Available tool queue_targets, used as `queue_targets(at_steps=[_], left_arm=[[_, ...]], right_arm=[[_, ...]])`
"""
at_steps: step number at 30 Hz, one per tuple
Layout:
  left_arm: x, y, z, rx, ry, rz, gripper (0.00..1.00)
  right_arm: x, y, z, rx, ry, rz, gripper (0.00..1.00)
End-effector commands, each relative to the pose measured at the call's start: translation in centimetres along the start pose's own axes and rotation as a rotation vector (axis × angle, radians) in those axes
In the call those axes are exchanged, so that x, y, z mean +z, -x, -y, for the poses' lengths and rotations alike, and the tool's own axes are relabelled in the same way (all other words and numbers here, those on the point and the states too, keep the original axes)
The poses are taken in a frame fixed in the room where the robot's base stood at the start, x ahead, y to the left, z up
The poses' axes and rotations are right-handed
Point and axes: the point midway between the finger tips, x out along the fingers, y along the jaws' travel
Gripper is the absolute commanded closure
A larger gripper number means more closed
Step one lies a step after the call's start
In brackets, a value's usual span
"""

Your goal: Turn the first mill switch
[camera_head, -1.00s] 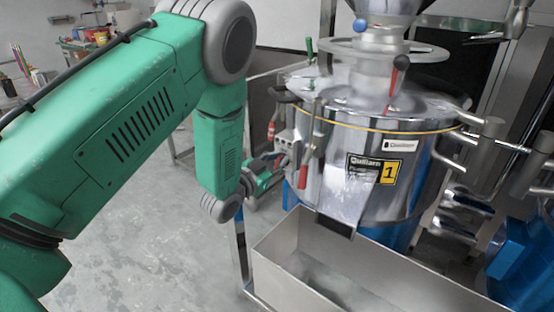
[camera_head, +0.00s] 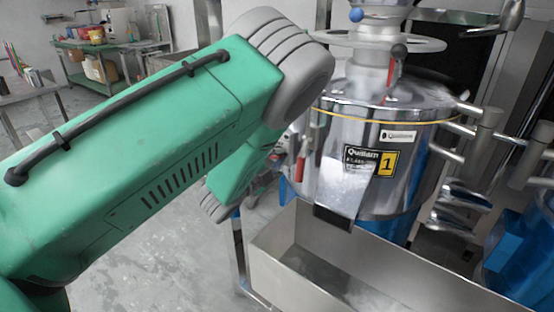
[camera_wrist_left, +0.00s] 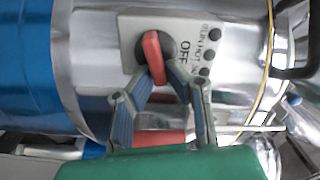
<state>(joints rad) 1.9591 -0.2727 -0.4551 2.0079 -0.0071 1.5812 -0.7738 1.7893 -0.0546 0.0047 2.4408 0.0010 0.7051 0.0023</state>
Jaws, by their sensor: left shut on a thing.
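The first mill (camera_head: 395,150) is a shiny steel drum with a yellow "1" label. Its switch (camera_wrist_left: 152,58) is a red lever on a dark round base, on a pale panel (camera_wrist_left: 190,25) with "OFF" lettering and dark dots. In the left wrist view my left gripper (camera_wrist_left: 160,75) has its fingers around the lower end of the red lever and is shut on it. The lever is slightly tilted in that view. In the head view my green left arm hides the switch and most of the gripper. My right gripper is in neither view.
An open steel trough (camera_head: 330,262) stands below the mill's spout. A red-handled lever (camera_head: 301,167) hangs on the mill's side. Pipes and blue parts (camera_head: 515,270) crowd the right. A green bench (camera_head: 90,65) is far back left. Bare floor (camera_head: 150,250) lies under my arm.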

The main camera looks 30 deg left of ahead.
Motion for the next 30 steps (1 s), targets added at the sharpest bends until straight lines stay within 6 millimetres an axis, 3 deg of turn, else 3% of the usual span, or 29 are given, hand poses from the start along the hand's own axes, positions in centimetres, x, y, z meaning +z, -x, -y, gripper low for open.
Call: queue_targets(at_steps=[12, 30], left_arm=[[-0.43, -0.37, -0.50, -0.004, -0.240, -0.014, 1.00], [-0.43, -0.37, -0.71, -0.001, -0.292, -0.014, 1.00]], right_arm=[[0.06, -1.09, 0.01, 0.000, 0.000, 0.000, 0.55], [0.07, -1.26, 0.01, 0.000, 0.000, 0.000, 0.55]])
